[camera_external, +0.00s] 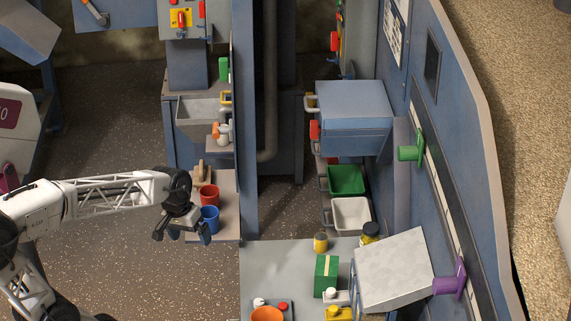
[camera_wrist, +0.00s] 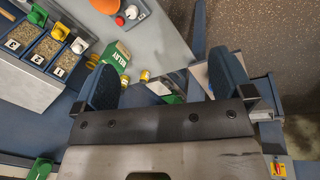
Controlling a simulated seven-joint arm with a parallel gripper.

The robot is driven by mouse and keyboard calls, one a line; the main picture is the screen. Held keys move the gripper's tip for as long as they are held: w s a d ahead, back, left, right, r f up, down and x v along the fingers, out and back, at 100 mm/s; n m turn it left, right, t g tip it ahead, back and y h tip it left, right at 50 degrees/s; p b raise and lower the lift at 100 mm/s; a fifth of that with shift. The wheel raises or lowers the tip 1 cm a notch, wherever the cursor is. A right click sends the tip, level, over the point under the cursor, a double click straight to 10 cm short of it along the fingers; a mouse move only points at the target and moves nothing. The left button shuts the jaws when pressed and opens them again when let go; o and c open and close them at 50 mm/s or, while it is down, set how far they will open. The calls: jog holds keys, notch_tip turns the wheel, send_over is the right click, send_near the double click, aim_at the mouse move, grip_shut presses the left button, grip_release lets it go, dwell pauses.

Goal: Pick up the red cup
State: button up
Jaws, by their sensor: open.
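The red cup (camera_external: 209,195) stands upright on a small grey ledge (camera_external: 226,186) left of the blue post in the external view. A blue cup (camera_external: 210,214) stands just in front of it, close by. My gripper (camera_external: 181,236) is open and empty, to the left of and nearer than the cups, with one finger near the blue cup in the picture. In the wrist view my gripper (camera_wrist: 165,80) shows two spread dark blue fingers with nothing between them. The red cup does not show in the wrist view.
A blue post (camera_external: 247,150) rises right of the ledge. A wooden-coloured item (camera_external: 201,172) sits behind the red cup. The grey table (camera_external: 285,258) holds a green box (camera_external: 326,275), an orange bowl (camera_external: 267,314) and a yellow can (camera_external: 320,243). The floor left of the ledge is clear.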

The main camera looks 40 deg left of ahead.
jog(key=w+a+f+n+h, duration=0.35)
jog(key=w+n, duration=0.25)
jog(key=w, duration=0.2)
jog(key=n+t+h, duration=0.4)
jog(key=n+t, duration=0.4)
jog(key=n, duration=0.9)
send_near(209, 192)
jog(key=d, duration=0.1)
jog(key=d+r, duration=0.1)
jog(key=d, duration=0.1)
jog(key=shift+s+d, duration=0.2)
jog(key=shift+d, duration=0.1)
jog(key=shift+x, duration=1.3)
jog(key=shift+r, duration=0.1)
jog(key=shift+x, duration=2.6)
jog(key=shift+r, duration=0.15)
